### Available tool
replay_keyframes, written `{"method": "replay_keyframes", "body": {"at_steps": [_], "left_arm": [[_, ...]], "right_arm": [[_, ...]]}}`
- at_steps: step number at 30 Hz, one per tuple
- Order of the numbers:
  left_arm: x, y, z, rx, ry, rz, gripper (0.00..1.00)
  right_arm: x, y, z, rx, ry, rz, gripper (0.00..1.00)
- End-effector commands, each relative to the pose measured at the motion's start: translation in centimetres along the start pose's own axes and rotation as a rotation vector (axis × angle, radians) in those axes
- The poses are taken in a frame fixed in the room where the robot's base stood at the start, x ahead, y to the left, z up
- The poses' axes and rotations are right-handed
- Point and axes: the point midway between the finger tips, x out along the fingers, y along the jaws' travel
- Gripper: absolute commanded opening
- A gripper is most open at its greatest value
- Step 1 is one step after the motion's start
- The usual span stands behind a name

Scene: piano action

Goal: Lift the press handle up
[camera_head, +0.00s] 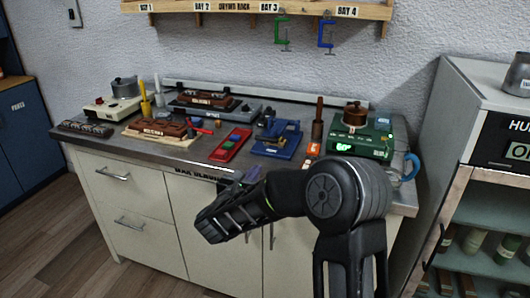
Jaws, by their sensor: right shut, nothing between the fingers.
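A blue bench device (277,137) that looks like the press stands near the front of the counter, right of the middle. Its handle is too small to make out clearly, so I cannot tell how far up or down it is. My right gripper (243,175) is at the counter's front edge, in front of and left of the blue device, apart from it. It looks shut and empty, and my dark arm partly hides it. My left gripper is not in view.
A red tool (231,145) lies left of the blue device. A brown upright handle (318,120) and a green unit (360,138) with a pot stand to the right. Wooden blocks (157,128) sit further left. A rack with clamps (282,33) hangs above.

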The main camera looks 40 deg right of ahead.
Motion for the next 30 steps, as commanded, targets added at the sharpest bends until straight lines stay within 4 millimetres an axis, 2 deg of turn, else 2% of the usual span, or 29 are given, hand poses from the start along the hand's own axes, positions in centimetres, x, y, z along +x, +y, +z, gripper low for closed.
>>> {"method": "replay_keyframes", "body": {"at_steps": [7,11,17,26,27,30], "left_arm": [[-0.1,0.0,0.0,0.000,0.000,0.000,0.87],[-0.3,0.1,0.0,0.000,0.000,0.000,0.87],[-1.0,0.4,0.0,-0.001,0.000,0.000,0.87],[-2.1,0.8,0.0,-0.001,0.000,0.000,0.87],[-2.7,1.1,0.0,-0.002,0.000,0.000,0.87],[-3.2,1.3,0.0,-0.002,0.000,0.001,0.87]], "right_arm": [[0.3,0.1,-0.1,-0.004,0.002,0.002,0.00],[1.2,0.1,0.0,-0.004,0.002,0.003,0.00],[4.3,0.0,0.0,-0.006,0.002,0.001,0.00],[10.3,0.1,0.0,-0.006,0.001,0.002,0.00],[9.7,0.2,1.3,-0.004,-0.001,0.006,0.00],[9.2,0.1,2.6,-0.003,0.000,0.005,0.00]]}}
